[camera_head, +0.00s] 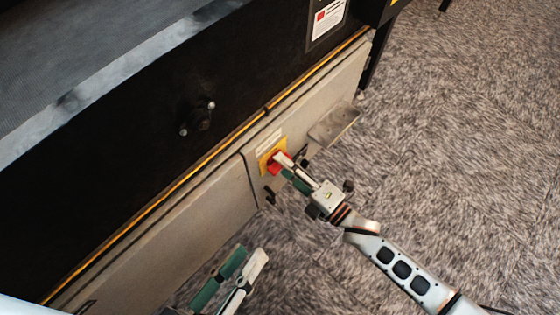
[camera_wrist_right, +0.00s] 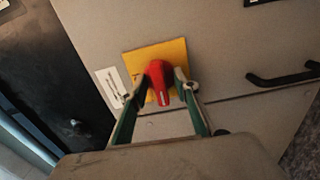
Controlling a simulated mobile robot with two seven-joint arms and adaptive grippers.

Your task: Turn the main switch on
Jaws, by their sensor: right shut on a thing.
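The main switch is a red rotary knob (camera_head: 273,168) on a yellow plate (camera_head: 266,156), set in the grey side panel of the machine. In the right wrist view the red knob (camera_wrist_right: 158,82) stands out from the yellow plate (camera_wrist_right: 137,62), with its light mark toward the bottom of the picture. My right gripper (camera_head: 284,166) is at the knob; in the wrist view its fingers (camera_wrist_right: 160,92) lie on both sides of it, shut on it. My left gripper (camera_head: 245,266) is lower left, away from the switch, with its two fingers apart and nothing seen between them.
The grey panel (camera_head: 185,230) runs along the machine below a black side (camera_head: 110,165). A dark handle (camera_wrist_right: 283,78) sticks out from the panel near the switch. A grey ledge (camera_head: 335,122) juts out beside the switch. Carpeted floor (camera_head: 455,130) on the right is clear.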

